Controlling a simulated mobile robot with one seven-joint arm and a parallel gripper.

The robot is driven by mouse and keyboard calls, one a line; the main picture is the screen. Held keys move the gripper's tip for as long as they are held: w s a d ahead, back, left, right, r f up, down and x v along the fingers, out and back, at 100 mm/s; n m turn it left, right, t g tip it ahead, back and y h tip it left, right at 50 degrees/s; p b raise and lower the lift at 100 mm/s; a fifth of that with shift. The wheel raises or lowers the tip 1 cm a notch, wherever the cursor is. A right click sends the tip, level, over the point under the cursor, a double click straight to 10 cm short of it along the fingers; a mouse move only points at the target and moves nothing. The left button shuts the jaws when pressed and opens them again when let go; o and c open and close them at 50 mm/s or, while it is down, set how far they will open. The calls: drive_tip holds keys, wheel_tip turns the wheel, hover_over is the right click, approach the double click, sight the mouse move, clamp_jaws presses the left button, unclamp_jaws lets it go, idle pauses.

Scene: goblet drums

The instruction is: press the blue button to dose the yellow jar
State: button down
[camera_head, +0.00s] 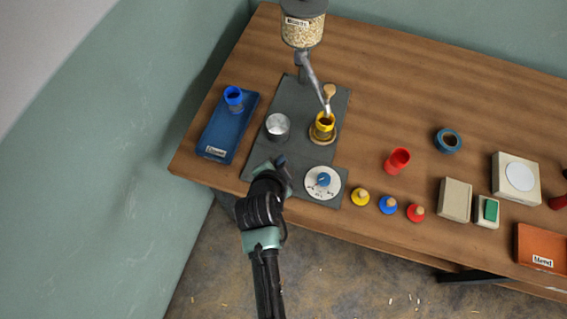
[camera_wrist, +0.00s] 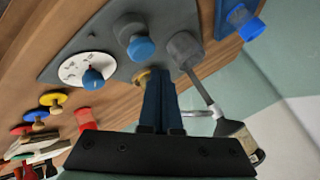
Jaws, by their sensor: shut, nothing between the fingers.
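The yellow jar (camera_head: 325,121) stands upright on a round base on the dark grey plate (camera_head: 300,96), under the spout of the grain dispenser (camera_head: 303,28). A blue button (camera_wrist: 141,47) shows on a grey mount in the wrist view; in the head view my arm seems to cover it. My gripper (camera_head: 281,161) is shut and empty over the front of the plate, left of the white dial (camera_head: 312,188) with a blue knob. In the wrist view, the shut fingers (camera_wrist: 160,75) point toward the blue button and appear apart from it. They largely hide the yellow jar there.
A metal cylinder (camera_head: 277,125) stands left of the yellow jar. A blue tray (camera_head: 219,139) holding a blue jar (camera_head: 234,98) lies farther left. Yellow, blue and red knobbed pieces (camera_head: 388,205) line the front edge; a red cup (camera_head: 397,160) stands behind them.

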drive_tip(key=shift+r+p, duration=1.4)
drive_tip(key=shift+r, duration=0.55)
